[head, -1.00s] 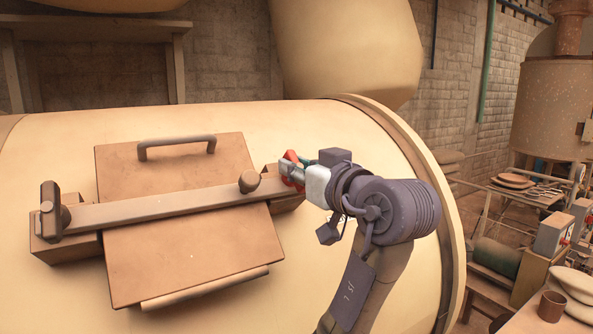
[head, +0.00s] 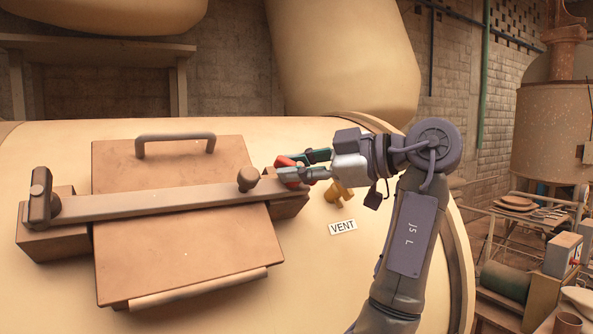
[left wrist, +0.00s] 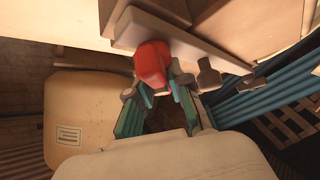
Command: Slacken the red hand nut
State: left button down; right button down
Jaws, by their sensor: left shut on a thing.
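The red hand nut (head: 284,161) is at the right end of the long clamp bar (head: 160,203) that crosses the brown hatch cover (head: 195,255). My left gripper (head: 298,168) reaches it from the right, with its fingers shut on the nut and partly covering it. In the left wrist view the red nut (left wrist: 152,62) sits between the fingertips (left wrist: 160,85), close against the clamp parts. The stud under the nut is hidden. My right gripper is in neither view.
A brass vent valve (head: 338,192) and a VENT label (head: 342,227) are just below my left gripper on the cream vessel (head: 310,290). A round knob (head: 248,179) stands on the bar nearby. A handle (head: 176,140) tops the cover.

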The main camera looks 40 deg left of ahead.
pick_arm(q)
jog(key=n+h+p, duration=0.1)
jog(key=n, duration=0.1)
jog(key=n+g+h+p, duration=0.1)
jog(key=shift+r+n+g, duration=0.2)
jog(key=shift+n+g, duration=0.1)
jog(key=shift+n, duration=0.1)
jog(key=shift+f+n+h+p, duration=0.1)
jog(key=shift+n+h+p, duration=0.9)
jog(key=shift+n+p, duration=0.15)
jog(key=shift+f+n+g+p, duration=0.15)
jog(key=shift+n+g+p, duration=0.15)
jog(key=shift+n+g, duration=0.1)
jog(key=shift+h, duration=0.3)
jog(key=c, duration=1.1)
grip_release()
jog(key=shift+s, duration=0.1)
